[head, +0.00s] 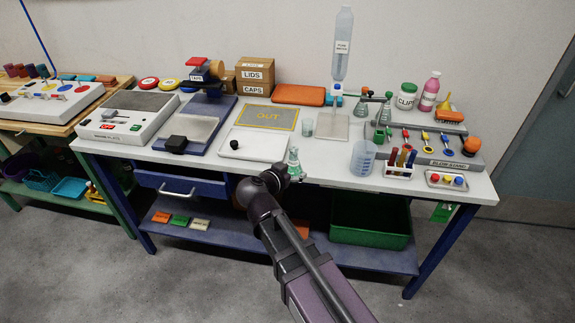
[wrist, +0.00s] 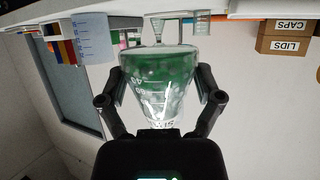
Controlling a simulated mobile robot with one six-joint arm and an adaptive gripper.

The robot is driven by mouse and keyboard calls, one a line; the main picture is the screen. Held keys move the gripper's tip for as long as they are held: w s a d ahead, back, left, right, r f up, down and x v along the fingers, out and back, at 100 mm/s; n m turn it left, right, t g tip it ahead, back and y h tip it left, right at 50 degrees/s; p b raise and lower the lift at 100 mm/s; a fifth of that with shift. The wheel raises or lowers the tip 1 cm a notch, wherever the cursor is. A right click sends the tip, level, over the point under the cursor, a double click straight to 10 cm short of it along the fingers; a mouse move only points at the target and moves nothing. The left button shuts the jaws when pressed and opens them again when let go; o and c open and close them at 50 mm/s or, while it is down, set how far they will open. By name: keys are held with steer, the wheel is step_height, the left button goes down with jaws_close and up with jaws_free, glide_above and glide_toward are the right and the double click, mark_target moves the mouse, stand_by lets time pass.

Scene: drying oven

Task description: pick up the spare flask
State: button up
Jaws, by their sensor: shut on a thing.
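A clear glass conical flask (wrist: 158,72) with white markings and a green tint fills the middle of the wrist view. That view is upside down, with the flask's wide base towards the top. My gripper (wrist: 160,88) is shut on it, with one finger on each side of the glass. In the head view the flask (head: 294,158) appears upright at the table's front edge, just past my gripper (head: 291,174).
Other flasks (head: 362,107) stand at the back right. A green crate (head: 370,228) sits on the lower shelf.

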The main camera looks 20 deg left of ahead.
mark_target(291, 164)
steer(key=shift+s+a+r, duration=0.1)
steer(key=shift+s, duration=0.85)
steer(key=shift+s, duration=0.1)
steer(key=shift+r, duration=0.1)
steer(key=shift+r+p, duration=1.95)
steer(key=shift+p, duration=0.15)
